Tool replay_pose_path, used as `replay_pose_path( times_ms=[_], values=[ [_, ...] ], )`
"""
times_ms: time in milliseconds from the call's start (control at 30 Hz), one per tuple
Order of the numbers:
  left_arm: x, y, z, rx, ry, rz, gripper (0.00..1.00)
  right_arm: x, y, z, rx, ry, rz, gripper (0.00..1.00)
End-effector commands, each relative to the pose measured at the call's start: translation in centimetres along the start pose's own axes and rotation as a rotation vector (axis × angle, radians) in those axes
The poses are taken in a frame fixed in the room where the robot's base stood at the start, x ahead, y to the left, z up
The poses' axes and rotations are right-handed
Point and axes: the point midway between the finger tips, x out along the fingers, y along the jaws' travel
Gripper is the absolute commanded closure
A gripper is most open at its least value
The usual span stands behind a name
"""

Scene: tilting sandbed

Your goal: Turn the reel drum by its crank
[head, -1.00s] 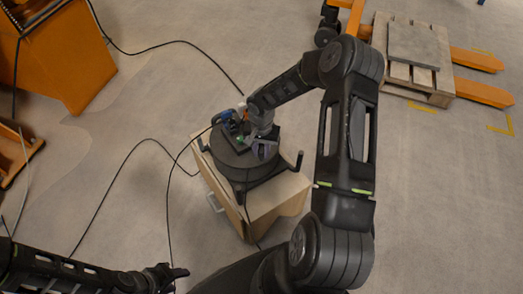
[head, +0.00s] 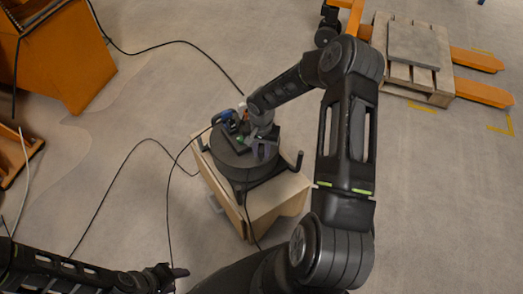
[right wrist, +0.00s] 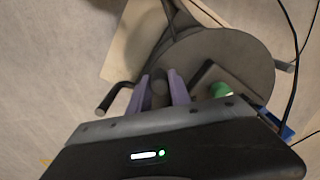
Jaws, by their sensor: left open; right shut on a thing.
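The reel drum (head: 232,160) is a dark round drum on a stand, resting on a wooden box; its round face also fills the middle of the right wrist view (right wrist: 238,55). My right gripper (head: 262,146) is over the drum's top. In the right wrist view its purple fingers (right wrist: 160,90) are shut on a dark upright knob, the crank handle (right wrist: 159,84), with one finger on each side. How the crank joins the drum is hidden by the gripper. My left gripper (head: 178,271) is open and empty at the lower left, well away from the drum.
The wooden box (head: 275,205) stands on the grey floor. Black cables (head: 130,152) run across the floor and up to the drum. An orange cabinet (head: 70,65) is at the upper left. A pallet (head: 420,88) on an orange pallet truck (head: 482,93) is at the upper right.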

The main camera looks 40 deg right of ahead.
Motion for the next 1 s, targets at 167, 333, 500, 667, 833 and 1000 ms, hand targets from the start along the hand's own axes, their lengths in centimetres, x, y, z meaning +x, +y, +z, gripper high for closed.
replay_pose_path(
  times_ms=[167,333,500,667,833,1000],
  values=[
    [0.4,-0.1,0.0,0.000,0.000,0.000,0.53,0.1,-0.3,0.1,0.018,0.002,-0.002,1.00],
    [1.3,-0.5,0.0,0.000,0.000,0.000,0.53,0.2,-0.8,0.5,0.071,0.003,-0.001,1.00],
    [2.7,-1.0,0.0,0.000,0.000,0.000,0.53,0.3,-1.8,1.2,0.167,0.005,-0.003,1.00],
    [4.2,-1.6,0.0,0.000,0.000,0.000,0.53,0.4,-2.9,1.9,0.279,0.005,-0.004,1.00],
    [5.4,-2.1,0.1,-0.001,0.000,0.000,0.53,0.3,-4.2,2.5,0.398,0.004,-0.004,1.00],
    [6.2,-2.4,0.1,-0.002,0.000,0.000,0.53,0.2,-5.1,2.9,0.489,0.002,-0.003,1.00]
  ],
)
